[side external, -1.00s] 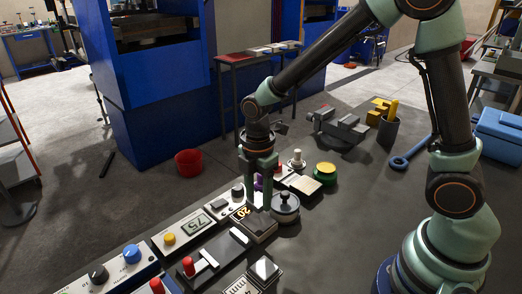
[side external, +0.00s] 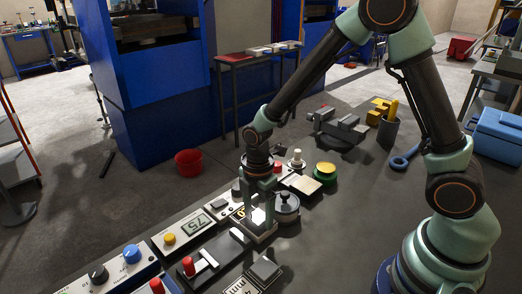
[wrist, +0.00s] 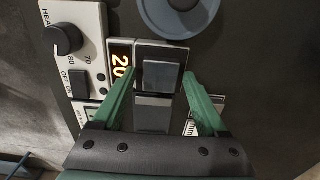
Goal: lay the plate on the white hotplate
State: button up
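A small grey square plate (wrist: 162,75) lies between my fingertips in the wrist view, over the dark top of a white-edged unit with a lit orange "20" (wrist: 121,66). I take this unit for the hotplate; it also shows under my gripper in the side view (side external: 262,237). My gripper (wrist: 159,74) points down with its fingers apart, one on each side of the plate. A dark gap shows between the left fingertip and the plate.
A round pot with a knob (side external: 286,206) stands close on the right. A heater box (wrist: 75,35) with knob and switch is on the other side. A slide unit (side external: 222,255) and a square pad (side external: 265,269) lie nearer the camera. A vise (side external: 340,130) stands farther back.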

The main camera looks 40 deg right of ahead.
aim_at(258, 216)
jog(key=shift+r, duration=0.1)
notch_tip(258, 216, up, 11)
jog(key=s+d+r+m+t, duration=0.5)
jog(key=s+d+r+m, duration=0.3)
jog(key=m, duration=1)
notch_tip(258, 216, up, 2)
jog(key=shift+r+t, duration=0.25)
jog(key=shift+t, duration=0.05)
dwell(0.7)
